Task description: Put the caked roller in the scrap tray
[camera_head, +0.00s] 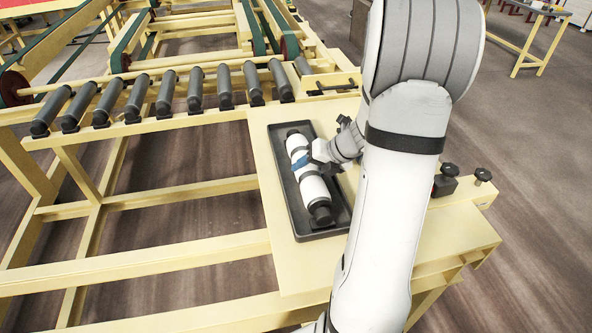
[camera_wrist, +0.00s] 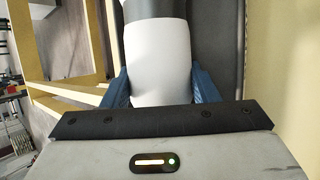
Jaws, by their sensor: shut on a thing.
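A caked roller (camera_head: 313,187), white along its body with dark bands and dark ends, lies lengthwise within the outline of the black scrap tray (camera_head: 274,187) in the head view. My gripper (camera_head: 301,161) reaches it from the right, with a blue finger against its middle. In the wrist view the white roller (camera_wrist: 158,62) sits between the two blue fingers of my gripper (camera_wrist: 160,88), which are shut on it. The grey tray (camera_wrist: 214,60) shows behind it. I cannot tell whether the roller touches the tray floor.
The tray rests on a pale yellow table (camera_head: 262,140). A row of dark grey rollers (camera_head: 195,88) stands in the yellow conveyor frame at the back left. Black knobs (camera_head: 483,175) and a small dark box (camera_head: 445,180) sit at the table's right side.

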